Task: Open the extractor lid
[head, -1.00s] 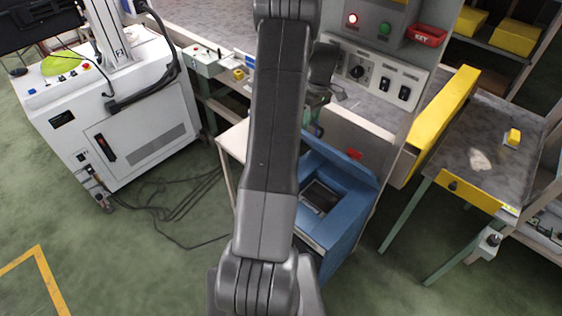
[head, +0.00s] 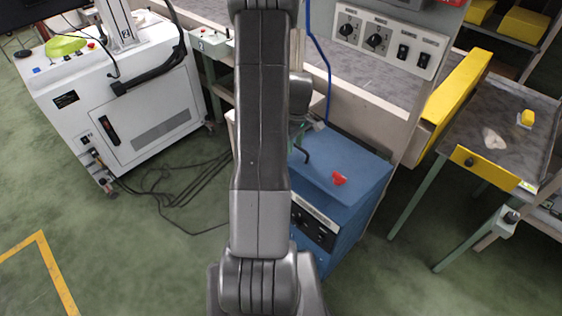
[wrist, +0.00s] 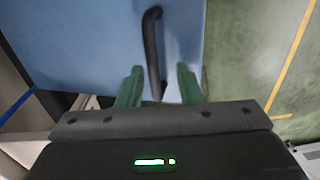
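The extractor is a blue box (head: 352,222) just right of my arm in the head view. Its flat blue lid (head: 362,165) lies level and looks shut. A dark bar handle (head: 304,153) stands on the lid, partly behind my arm. In the wrist view the handle (wrist: 152,50) runs up the picture across the blue lid (wrist: 85,45). My gripper (wrist: 159,75) is open, its two green fingers apart on either side of the handle's near end, with gaps on both sides. I cannot tell how deep the fingers reach.
A red piece (head: 339,178) sits on the lid. A bench with a switch panel (head: 390,42) stands behind the box. A yellow-edged table (head: 478,160) is at right, a white wheeled cabinet (head: 125,105) at left. Cables (head: 180,180) lie on the green floor.

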